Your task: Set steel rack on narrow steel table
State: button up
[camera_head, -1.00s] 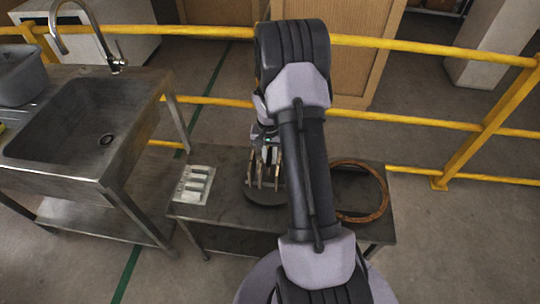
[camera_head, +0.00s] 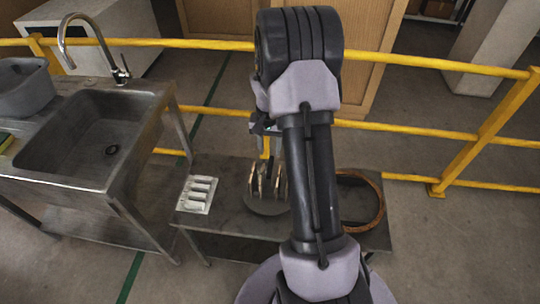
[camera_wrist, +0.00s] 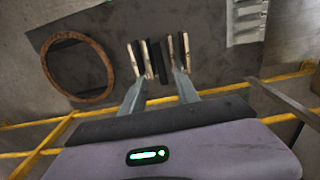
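The steel rack (camera_head: 266,186) stands upright on the narrow steel table (camera_head: 225,172), near its middle, over a dark round disc (camera_head: 266,206). It holds several thin tan-edged plates. My gripper (camera_head: 265,148) is above the rack, partly hidden behind my arm. In the wrist view, the rack (camera_wrist: 163,64) shows beyond my gripper (camera_wrist: 160,75). The two fingers are spread apart with nothing held between them. The contact between the rack's underside and the disc is hidden.
A pale slotted tray (camera_head: 197,194) lies at the table's left end. A brown ring (camera_head: 378,209) lies at the right end, partly behind my arm. A steel sink (camera_head: 95,140) stands left. Yellow rails (camera_head: 400,127) run behind the table.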

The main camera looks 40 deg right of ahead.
jog(key=s+a+r+n+t, duration=0.2)
jog(key=a+r, duration=0.8)
jog(key=r, duration=0.1)
jog(key=s+a+r+n+t, duration=0.1)
jog(key=s+a+r+t, duration=0.15)
jog(key=a+r, duration=0.7)
jog(key=s+a+r+n+t+y+b, duration=0.1)
jog(key=s+a+r+n+y, duration=0.1)
jog(key=s+a, duration=0.9)
jog(key=shift+s+r+n, duration=0.3)
jog(key=shift+s+r, duration=0.5)
jog(key=shift+s, duration=0.35)
jog(key=shift+t, duration=0.25)
